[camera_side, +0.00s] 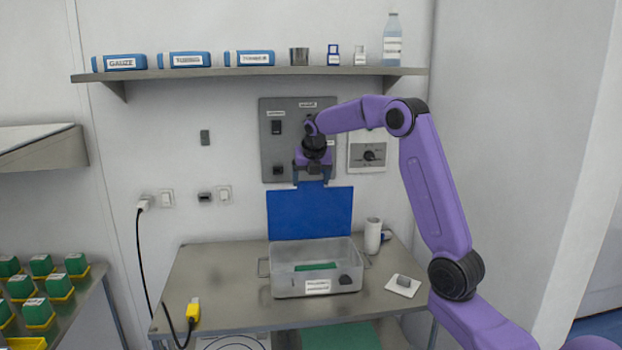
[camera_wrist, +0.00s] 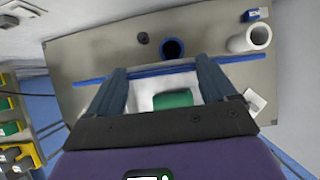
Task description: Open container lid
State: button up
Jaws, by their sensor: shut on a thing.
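The container (camera_side: 283,284) is a clear box with side handles and a label, standing on the metal table. Its blue lid (camera_side: 310,214) stands upright along the box's back edge, swung open. A green item (camera_side: 316,267) lies inside the box; it also shows in the wrist view (camera_wrist: 173,99). My gripper (camera_side: 311,180) is above the box at the lid's top edge and is shut on the lid. In the wrist view, the fingertips of my gripper (camera_wrist: 162,75) reach the thin blue line of the lid (camera_wrist: 250,58), seen nearly edge-on. The exact contact is partly hidden.
A white roll (camera_side: 373,236) stands right of the box, and a small white pad (camera_side: 403,286) lies near the table's right side. A grey wall panel (camera_side: 270,150) is close behind my gripper. A shelf (camera_side: 180,74) runs above. The table's left part is mostly clear.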

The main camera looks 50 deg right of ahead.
jog(key=shift+w+r, duration=0.1)
jog(key=shift+r, duration=0.05)
jog(key=o, duration=1.3)
jog(key=v, duration=1.7)
jog(key=shift+a+r, duration=0.1)
